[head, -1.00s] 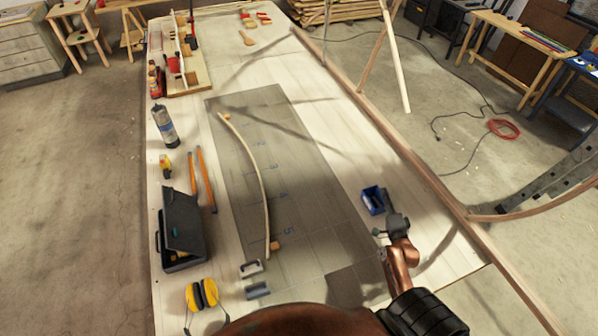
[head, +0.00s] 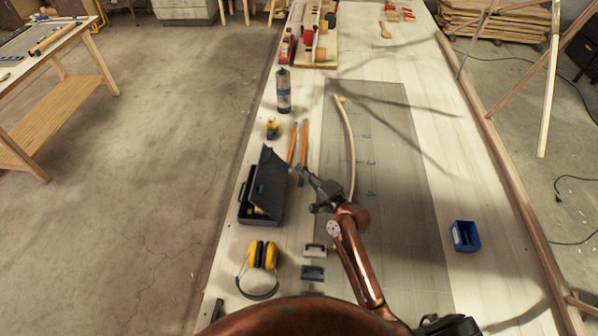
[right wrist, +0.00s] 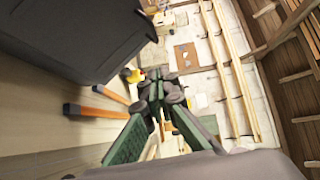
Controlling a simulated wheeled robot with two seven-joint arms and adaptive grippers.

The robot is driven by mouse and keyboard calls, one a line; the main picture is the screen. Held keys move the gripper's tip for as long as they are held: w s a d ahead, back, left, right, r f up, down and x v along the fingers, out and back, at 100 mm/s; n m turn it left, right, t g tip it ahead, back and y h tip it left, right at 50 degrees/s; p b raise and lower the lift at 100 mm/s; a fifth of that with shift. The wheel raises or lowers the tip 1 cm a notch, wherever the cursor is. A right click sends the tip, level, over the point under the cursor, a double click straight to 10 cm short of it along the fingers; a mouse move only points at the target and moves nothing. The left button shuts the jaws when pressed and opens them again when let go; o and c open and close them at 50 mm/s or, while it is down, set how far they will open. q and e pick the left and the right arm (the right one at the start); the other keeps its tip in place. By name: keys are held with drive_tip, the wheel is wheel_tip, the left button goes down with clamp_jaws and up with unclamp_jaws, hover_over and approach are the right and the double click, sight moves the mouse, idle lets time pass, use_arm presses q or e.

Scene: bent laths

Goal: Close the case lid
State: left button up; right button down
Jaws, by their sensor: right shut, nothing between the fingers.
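The dark case (head: 247,212) stands on the left side of the workbench with its lid (head: 267,181) open, raised at a steep tilt. Small yellow items show inside. The lid also fills the upper left of the right wrist view (right wrist: 80,35). My right gripper (head: 301,172) is shut and empty, just right of the lid's upper part; it also shows in the right wrist view (right wrist: 158,92). I cannot tell whether it touches the lid. My left gripper is not in view.
Yellow ear defenders (head: 262,256) lie in front of the case. Two orange-handled tools (head: 304,140) and a yellow item (head: 272,127) lie behind it, with a bottle (head: 284,92) farther back. A bent lath (head: 350,150) lies on the dark mat (head: 400,200). A blue bin (head: 466,236) stands at right.

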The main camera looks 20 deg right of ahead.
drive_tip(key=w+a+b, duration=0.4)
drive_tip(key=w+a, duration=0.2)
drive_tip(key=w, duration=0.2)
drive_tip(key=shift+w+f+b, duration=0.2)
drive_tip(key=shift+f+b, duration=0.1)
drive_tip(key=shift+a, duration=0.1)
